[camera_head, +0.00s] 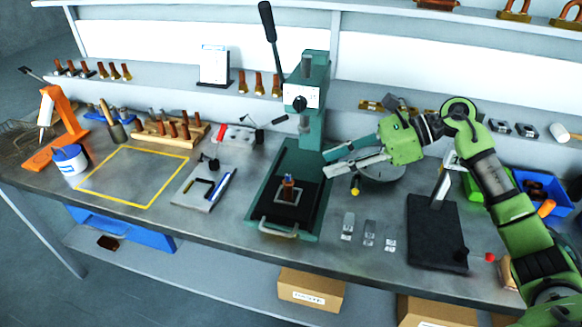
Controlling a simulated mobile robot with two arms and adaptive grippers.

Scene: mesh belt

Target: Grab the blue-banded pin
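A small copper-coloured pin with a dark blue band (289,183) stands upright on the black plate of the green press, inside a light square outline. My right gripper (327,163) reaches in from the right. Its two long fingers point left and are spread apart, with nothing seen between them. It appears above and to the right of the pin, beside the press column, and apart from the pin. My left gripper is not in view.
The green press (311,110) with its long black lever stands around the pin. A round grey dish (385,172) lies behind my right gripper. Small clear blocks (369,235) and a black stand (437,240) are at right. The yellow-outlined area (130,178) is empty.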

